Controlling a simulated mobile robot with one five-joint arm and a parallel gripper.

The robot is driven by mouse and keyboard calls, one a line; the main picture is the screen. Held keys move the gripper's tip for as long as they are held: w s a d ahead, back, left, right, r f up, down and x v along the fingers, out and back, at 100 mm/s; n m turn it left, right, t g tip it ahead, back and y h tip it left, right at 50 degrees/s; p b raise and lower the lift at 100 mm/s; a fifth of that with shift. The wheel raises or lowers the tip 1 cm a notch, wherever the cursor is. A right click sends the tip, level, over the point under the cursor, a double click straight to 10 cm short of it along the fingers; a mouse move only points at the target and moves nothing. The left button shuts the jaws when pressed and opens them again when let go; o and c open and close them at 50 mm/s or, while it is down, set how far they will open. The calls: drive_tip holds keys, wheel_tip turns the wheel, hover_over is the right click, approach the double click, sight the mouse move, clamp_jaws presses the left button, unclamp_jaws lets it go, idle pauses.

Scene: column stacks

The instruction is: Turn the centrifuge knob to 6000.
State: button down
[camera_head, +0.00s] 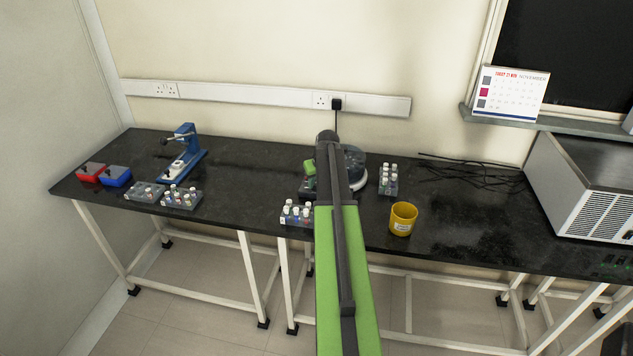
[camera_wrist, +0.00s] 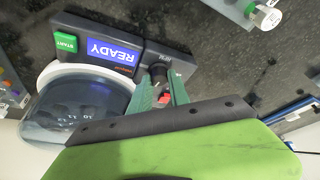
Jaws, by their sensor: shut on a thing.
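The centrifuge (camera_head: 354,160) stands on the black bench, mostly hidden behind my arm in the head view. In the wrist view its clear round lid (camera_wrist: 75,112) is at the left, and its dark panel carries a green START button (camera_wrist: 65,43) and a blue screen (camera_wrist: 112,50) reading READY. The black knob (camera_wrist: 158,73) is on the panel's right part. My gripper (camera_wrist: 160,82) is at the knob, its green fingers on either side and shut on it. A small red part (camera_wrist: 165,98) shows between the fingers. The knob's setting is too small to read.
Vial racks stand left (camera_head: 297,214) and right (camera_head: 388,180) of the centrifuge. A yellow cup (camera_head: 402,218) is at the front right. A blue device (camera_head: 184,155), more racks and red and blue boxes are at the left. A large grey machine (camera_head: 590,185) is at the right.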

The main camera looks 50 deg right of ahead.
drive_tip(key=m+h, duration=0.1)
drive_tip(key=m, duration=0.2)
drive_tip(key=shift+a+m+g, duration=0.15)
drive_tip(key=shift+m+g, duration=0.15)
drive_tip(key=shift+g, duration=0.1)
drive_tip(key=m, duration=0.2)
drive_tip(key=m+g+h, duration=0.1)
drive_tip(key=m, duration=0.1)
drive_tip(key=shift+w+m, duration=0.2)
drive_tip(key=shift+m, duration=0.1)
drive_tip(key=m+g, duration=0.1)
drive_tip(key=m, duration=0.1)
drive_tip(key=m+g, duration=0.1)
drive_tip(key=m, duration=0.1)
drive_tip(key=shift+w+a+h, duration=0.15)
drive_tip(key=shift+h, duration=0.15)
drive_tip(key=shift+w+m+g, duration=0.1)
drive_tip(key=shift+m+g, duration=0.5)
drive_tip(key=shift+m, duration=1.5)
drive_tip(key=c, duration=1.2)
unclamp_jaws()
drive_tip(key=shift+c, duration=0.2)
drive_tip(key=shift+r, duration=0.1)
